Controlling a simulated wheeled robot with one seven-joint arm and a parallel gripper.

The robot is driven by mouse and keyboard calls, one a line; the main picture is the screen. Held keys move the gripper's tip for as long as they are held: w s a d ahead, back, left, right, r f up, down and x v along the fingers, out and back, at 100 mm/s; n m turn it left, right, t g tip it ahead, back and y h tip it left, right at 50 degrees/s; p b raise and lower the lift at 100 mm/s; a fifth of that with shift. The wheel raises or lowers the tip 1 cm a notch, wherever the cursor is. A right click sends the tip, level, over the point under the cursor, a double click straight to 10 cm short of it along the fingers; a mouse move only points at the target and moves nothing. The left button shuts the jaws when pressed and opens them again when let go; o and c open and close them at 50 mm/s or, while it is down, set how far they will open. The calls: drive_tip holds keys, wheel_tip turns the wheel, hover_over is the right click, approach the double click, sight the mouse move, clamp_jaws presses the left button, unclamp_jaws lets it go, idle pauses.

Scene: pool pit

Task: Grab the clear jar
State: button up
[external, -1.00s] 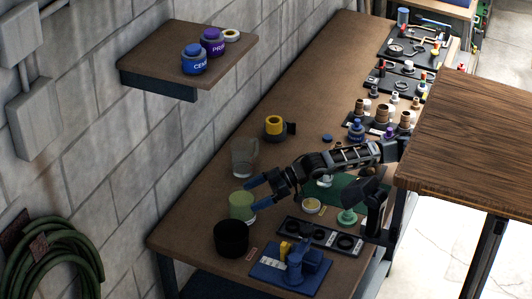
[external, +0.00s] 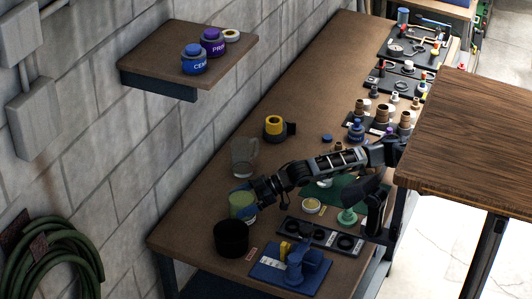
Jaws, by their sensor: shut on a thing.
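A jar with pale green contents (external: 241,207) stands upright on the brown bench, near its left end. Its lower part looks clear or whitish. My gripper (external: 248,195) is at this jar, with its blue fingers closed around its upper part. The far finger is partly hidden. A clear, handled glass vessel (external: 242,158) stands just behind, towards the wall, apart from my gripper and empty.
A black cup (external: 231,238) stands in front of the green jar. A blue vise-like tool (external: 292,268), a black tray with round holes (external: 320,236) and a yellow tape roll (external: 273,126) are nearby. A wall shelf (external: 150,58) holds several containers.

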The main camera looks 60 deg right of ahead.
drive_tip(key=c, duration=0.6)
drive_tip(key=shift+r, duration=0.1)
drive_tip(key=shift+c, duration=0.4)
drive_tip(key=shift+r, duration=0.1)
